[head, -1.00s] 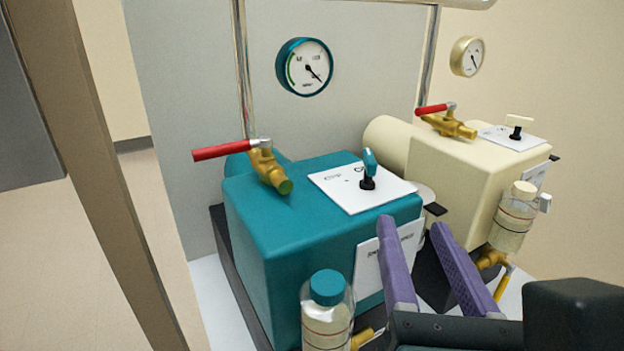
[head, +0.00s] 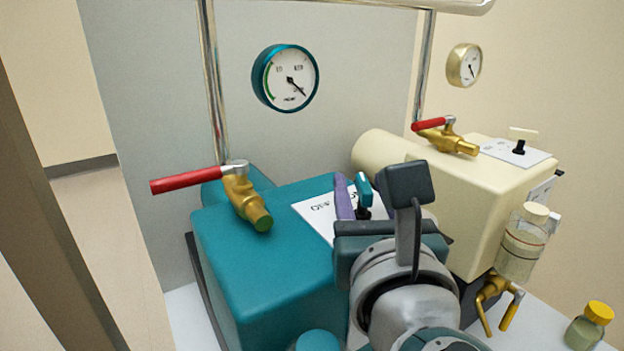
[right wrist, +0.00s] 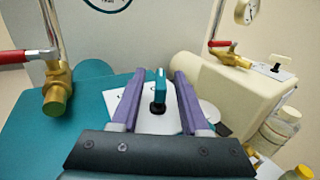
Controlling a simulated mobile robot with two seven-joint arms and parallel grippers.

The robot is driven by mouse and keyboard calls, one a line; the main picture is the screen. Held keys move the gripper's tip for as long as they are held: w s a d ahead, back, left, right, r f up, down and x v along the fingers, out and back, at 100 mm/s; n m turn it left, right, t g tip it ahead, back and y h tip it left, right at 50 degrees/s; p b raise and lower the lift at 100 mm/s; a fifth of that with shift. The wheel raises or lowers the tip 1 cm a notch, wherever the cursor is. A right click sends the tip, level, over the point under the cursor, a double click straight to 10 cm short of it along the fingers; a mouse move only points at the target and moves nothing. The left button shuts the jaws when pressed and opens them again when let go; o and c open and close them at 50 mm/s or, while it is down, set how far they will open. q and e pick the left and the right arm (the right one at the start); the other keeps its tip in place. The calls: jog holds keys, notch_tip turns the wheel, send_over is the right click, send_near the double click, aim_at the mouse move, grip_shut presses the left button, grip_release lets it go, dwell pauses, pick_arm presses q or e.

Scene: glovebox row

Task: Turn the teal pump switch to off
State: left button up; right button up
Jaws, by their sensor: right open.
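The teal pump (head: 265,270) fills the middle of the head view. Its switch (head: 364,187) has a teal handle on a black stem and stands on a white label plate (head: 314,212). "OFF" is printed on the left part of the plate; the other marking is partly covered. My right gripper (head: 362,182) is open above the plate. In the right wrist view the switch (right wrist: 160,88) stands between its two purple fingers, with a gap on each side. My left gripper is not in view.
A brass valve with a red lever (head: 186,180) rises at the pump's left. A teal-rimmed gauge (head: 286,78) hangs on the panel behind. A cream pump (head: 480,200) with its own switch (head: 520,140) stands close on the right. A yellow-capped jar (head: 590,325) stands at lower right.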

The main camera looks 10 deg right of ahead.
grip_shut()
dwell(0.3)
dwell(0.3)
